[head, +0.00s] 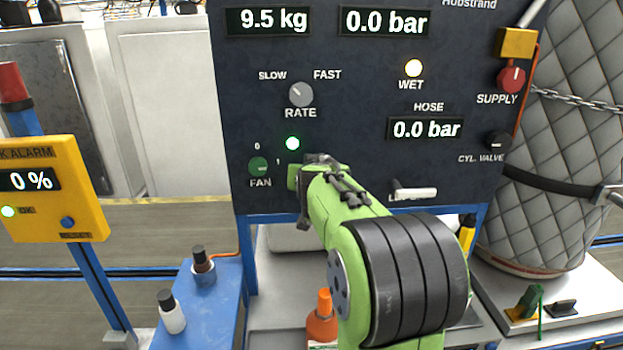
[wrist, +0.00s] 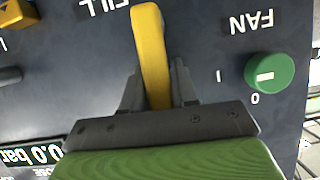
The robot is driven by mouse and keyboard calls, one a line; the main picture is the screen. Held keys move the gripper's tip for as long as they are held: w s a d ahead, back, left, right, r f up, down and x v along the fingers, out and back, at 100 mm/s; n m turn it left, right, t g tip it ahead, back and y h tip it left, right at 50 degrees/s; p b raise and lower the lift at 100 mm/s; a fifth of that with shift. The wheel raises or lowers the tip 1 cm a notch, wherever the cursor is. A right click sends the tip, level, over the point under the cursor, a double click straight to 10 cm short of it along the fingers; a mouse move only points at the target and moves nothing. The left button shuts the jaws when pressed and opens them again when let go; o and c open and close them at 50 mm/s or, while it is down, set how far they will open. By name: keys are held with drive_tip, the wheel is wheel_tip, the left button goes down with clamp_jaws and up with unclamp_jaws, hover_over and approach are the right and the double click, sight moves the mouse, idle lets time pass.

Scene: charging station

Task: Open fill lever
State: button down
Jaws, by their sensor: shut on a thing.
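The yellow fill lever (wrist: 150,45) sticks out from the dark panel under the upside-down FILL label in the wrist view. My gripper (wrist: 156,92) has one finger on each side of the lever and is shut on it. In the head view my gripper (head: 304,182) is at the lower middle of the panel, just right of the green FAN knob (head: 258,167). There the gripper and my arm hide the fill lever and its label. The FAN knob also shows beside the lever in the wrist view (wrist: 268,77).
A pale handle (head: 415,193) juts from the panel right of my gripper. The RATE knob (head: 301,95) is above it. The red SUPPLY knob (head: 511,79) and black cylinder valve knob (head: 497,141) are at the right. Small bottles stand on a blue bench (head: 225,305) below.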

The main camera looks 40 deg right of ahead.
drive_tip(key=shift+w+a+f+n, duration=0.1)
drive_tip(key=shift+a+n, duration=0.1)
drive_tip(key=shift+n, duration=0.1)
idle(0.4)
drive_tip(key=c, duration=1)
unclamp_jaws()
drive_tip(key=shift+o, duration=0.2)
drive_tip(key=v, duration=1.5)
drive_tip(key=shift+a+r+b, duration=0.25)
drive_tip(key=shift+a+b, duration=0.1)
drive_tip(key=shift+b, duration=0.1)
